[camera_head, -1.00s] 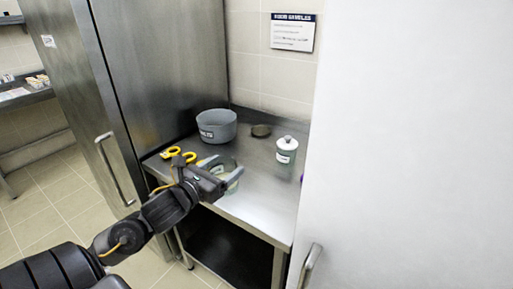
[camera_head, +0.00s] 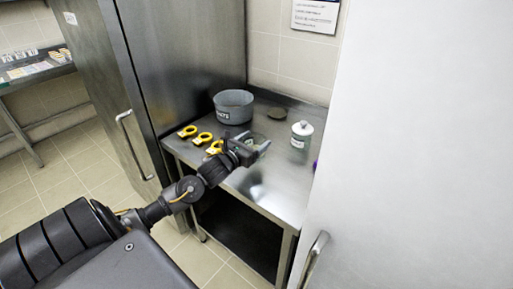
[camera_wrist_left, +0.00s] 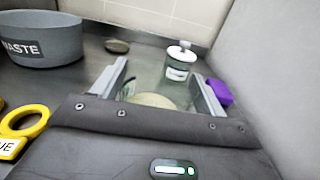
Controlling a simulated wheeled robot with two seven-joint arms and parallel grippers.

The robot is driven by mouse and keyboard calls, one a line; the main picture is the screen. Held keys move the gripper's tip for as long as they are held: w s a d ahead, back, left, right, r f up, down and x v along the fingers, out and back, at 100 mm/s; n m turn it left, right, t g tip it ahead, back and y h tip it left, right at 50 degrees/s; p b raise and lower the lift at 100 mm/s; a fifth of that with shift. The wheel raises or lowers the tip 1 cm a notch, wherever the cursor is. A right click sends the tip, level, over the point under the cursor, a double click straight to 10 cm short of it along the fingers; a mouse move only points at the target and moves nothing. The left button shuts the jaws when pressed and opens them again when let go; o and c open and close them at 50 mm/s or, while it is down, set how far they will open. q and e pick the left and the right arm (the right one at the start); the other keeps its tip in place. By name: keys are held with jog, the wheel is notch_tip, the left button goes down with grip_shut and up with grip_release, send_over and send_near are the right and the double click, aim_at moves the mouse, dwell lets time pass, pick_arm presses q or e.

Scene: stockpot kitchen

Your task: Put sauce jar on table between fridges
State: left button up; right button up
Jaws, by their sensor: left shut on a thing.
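A clear glass sauce jar (camera_wrist_left: 150,82) with a greenish tint and a pale round patch is between the fingers of my left gripper (camera_wrist_left: 160,92) in the left wrist view. In the head view the left gripper (camera_head: 258,150) is shut on the jar (camera_head: 248,142), mostly hidden by the fingers. They are over the steel table (camera_head: 277,185) between the dark steel fridge (camera_head: 185,60) and the white fridge (camera_head: 420,150). Whether the jar's base touches the tabletop cannot be told. My right gripper is not in view.
A grey waste bowl (camera_head: 234,107) stands at the back left, with yellow tape rolls (camera_head: 203,139) in front. A round dark lid (camera_head: 278,116), a white-lidded labelled jar (camera_head: 301,135) and a purple object (camera_wrist_left: 217,92) are toward the back and right. The front right tabletop is clear.

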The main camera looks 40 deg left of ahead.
pick_arm(q)
jog(key=shift+w+a+f, duration=0.25)
jog(key=shift+w+f, duration=0.3)
jog(key=shift+f, duration=0.1)
notch_tip(320, 180, down, 3)
jog(key=shift+w+f+p, duration=0.15)
jog(key=shift+p, duration=0.5)
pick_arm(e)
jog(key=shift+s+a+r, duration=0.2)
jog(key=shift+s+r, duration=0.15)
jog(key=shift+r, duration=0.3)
pick_arm(q)
jog(key=o, duration=0.8)
jog(key=shift+f, duration=0.25)
jog(key=o, duration=0.5)
jog(key=shift+c, duration=0.2)
jog(key=shift+r, duration=0.1)
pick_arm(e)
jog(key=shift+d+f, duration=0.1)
